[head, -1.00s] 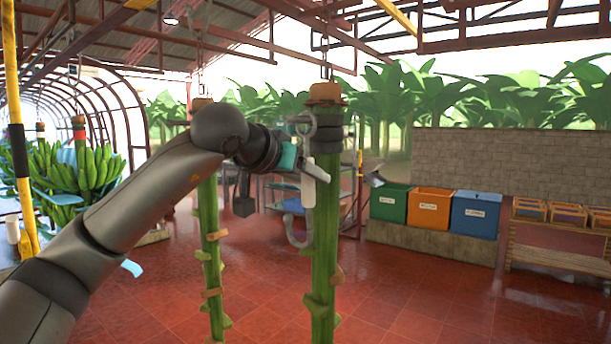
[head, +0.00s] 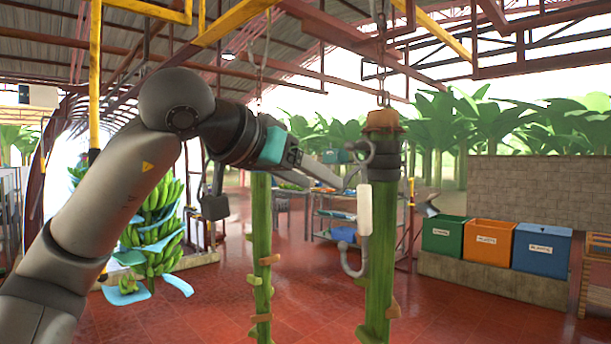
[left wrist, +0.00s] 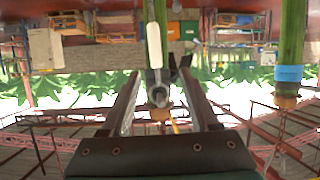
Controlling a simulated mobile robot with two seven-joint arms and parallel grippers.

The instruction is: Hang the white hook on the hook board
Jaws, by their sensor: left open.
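The white hook (head: 364,211) has a white grip and grey curved ends. It hangs upright against the left side of the nearer green stem (head: 379,240). My left gripper (head: 341,172) is open at the hook's upper grey curve, just left of the stem. In the left wrist view, which is upside down, the white hook (left wrist: 154,45) and its grey curve show between the two fingers (left wrist: 160,82). Whether the fingers touch it I cannot tell. I cannot make out a hook board. My right gripper is not in view.
A second stem (head: 261,255) hangs left of the nearer one. A banana bunch (head: 152,235) hangs behind my left arm. A shelf rack (head: 334,215) stands behind the stems. Green, orange and blue bins (head: 489,242) stand at the right. The red floor is open.

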